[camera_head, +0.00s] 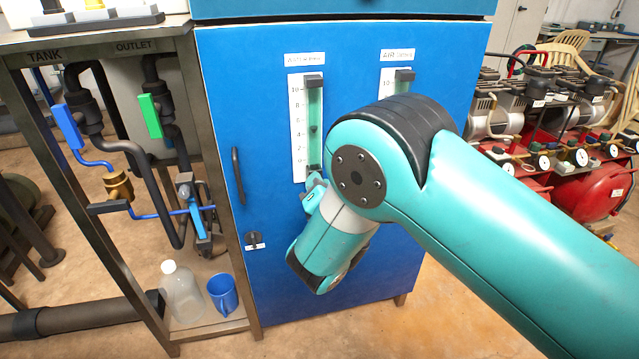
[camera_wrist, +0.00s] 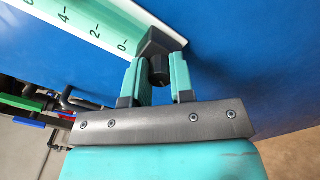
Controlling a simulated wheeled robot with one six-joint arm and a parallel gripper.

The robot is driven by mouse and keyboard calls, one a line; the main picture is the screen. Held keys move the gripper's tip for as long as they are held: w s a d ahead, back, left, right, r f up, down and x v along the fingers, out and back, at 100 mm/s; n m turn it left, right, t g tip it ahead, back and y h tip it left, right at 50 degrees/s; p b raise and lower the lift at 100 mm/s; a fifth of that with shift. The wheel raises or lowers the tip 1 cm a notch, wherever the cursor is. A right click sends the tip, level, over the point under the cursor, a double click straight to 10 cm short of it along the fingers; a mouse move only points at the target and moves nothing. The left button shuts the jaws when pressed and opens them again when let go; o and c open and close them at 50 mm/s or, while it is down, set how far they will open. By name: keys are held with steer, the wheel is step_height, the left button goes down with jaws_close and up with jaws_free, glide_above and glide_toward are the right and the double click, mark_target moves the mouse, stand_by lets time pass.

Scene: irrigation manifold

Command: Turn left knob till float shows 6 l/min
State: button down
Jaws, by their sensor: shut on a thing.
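The left flow meter (camera_head: 298,140) is a white scale with a green tube on the blue cabinet door. Its small dark float (camera_head: 314,128) appears to sit between the 4 and 6 marks; the exact value is hard to read. The lower end of the scale (camera_wrist: 93,32) shows in the wrist view. The black left knob (camera_wrist: 158,72) sticks out below the meter's black end block (camera_wrist: 160,42). My gripper (camera_wrist: 160,80) is shut on the knob, one teal finger on each side. In the head view my wrist partly hides the gripper and knob.
The right flow meter (camera_head: 386,93) is partly hidden behind my arm. A door handle (camera_head: 237,175) and a small latch (camera_head: 254,240) are on the left of the door. Pipes with blue and green valve levers, a bottle (camera_head: 182,293) and a blue mug (camera_head: 222,294) stand further left.

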steer(key=c, duration=1)
jaws_free()
steer(key=b+v, duration=1.7)
steer(key=b, duration=0.1)
steer(key=shift+s+r+b, duration=0.1)
steer(key=shift+s+b, duration=0.15)
steer(key=shift+b, duration=0.1)
steer(key=shift+d, duration=0.1)
